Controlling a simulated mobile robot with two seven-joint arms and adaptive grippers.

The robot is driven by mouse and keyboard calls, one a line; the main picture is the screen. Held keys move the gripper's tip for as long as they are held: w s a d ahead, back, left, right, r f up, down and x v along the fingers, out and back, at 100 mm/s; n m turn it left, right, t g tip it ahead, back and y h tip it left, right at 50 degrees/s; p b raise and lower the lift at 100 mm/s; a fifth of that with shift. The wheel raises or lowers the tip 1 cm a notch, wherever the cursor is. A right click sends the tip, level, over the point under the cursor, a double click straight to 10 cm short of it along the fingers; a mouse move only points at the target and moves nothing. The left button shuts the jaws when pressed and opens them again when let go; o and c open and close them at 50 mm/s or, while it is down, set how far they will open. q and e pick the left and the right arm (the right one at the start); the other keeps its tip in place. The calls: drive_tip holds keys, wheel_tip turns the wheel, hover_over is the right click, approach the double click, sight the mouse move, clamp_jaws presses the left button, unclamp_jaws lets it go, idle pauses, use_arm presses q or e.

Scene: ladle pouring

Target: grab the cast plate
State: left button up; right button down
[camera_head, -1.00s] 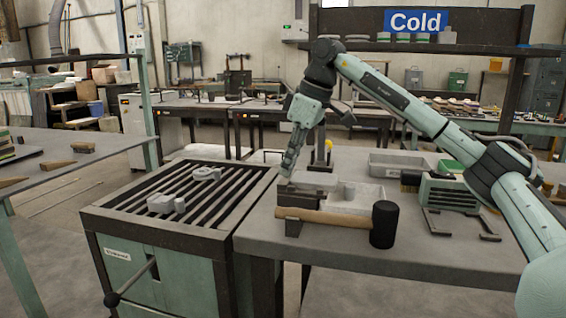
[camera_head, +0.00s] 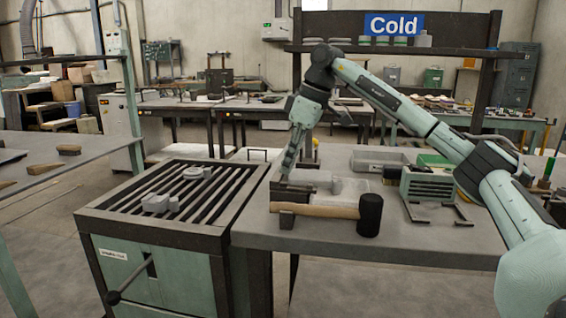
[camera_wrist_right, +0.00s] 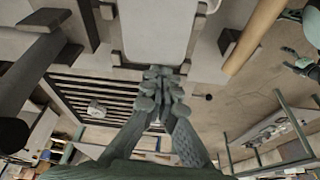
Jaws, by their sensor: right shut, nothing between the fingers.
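The cast plate appears to be the pale grey flat casting (camera_head: 313,177) at the left end of the right-hand workbench, behind the mallet. It also shows as a pale rounded rectangle at the top of the right wrist view (camera_wrist_right: 155,28). My right gripper (camera_head: 285,179) points down at the plate's left end. In the wrist view its fingers (camera_wrist_right: 158,80) are together and empty, close to the plate's edge; I cannot tell whether they touch it. A small dark and teal shape at the wrist view's right edge may be my left gripper (camera_wrist_right: 301,63); its jaws are unclear.
A wooden-handled mallet (camera_head: 320,210) lies across dark supports in front of the plate. Grey castings (camera_head: 160,202) rest on the slatted grate (camera_head: 232,192) to the left. A grey tray (camera_head: 378,160) and a teal rack (camera_head: 434,186) stand to the right. The bench front is clear.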

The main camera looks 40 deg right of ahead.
sight(306, 177)
drive_tip(key=shift+d, duration=0.1)
drive_tip(key=v, duration=1.2)
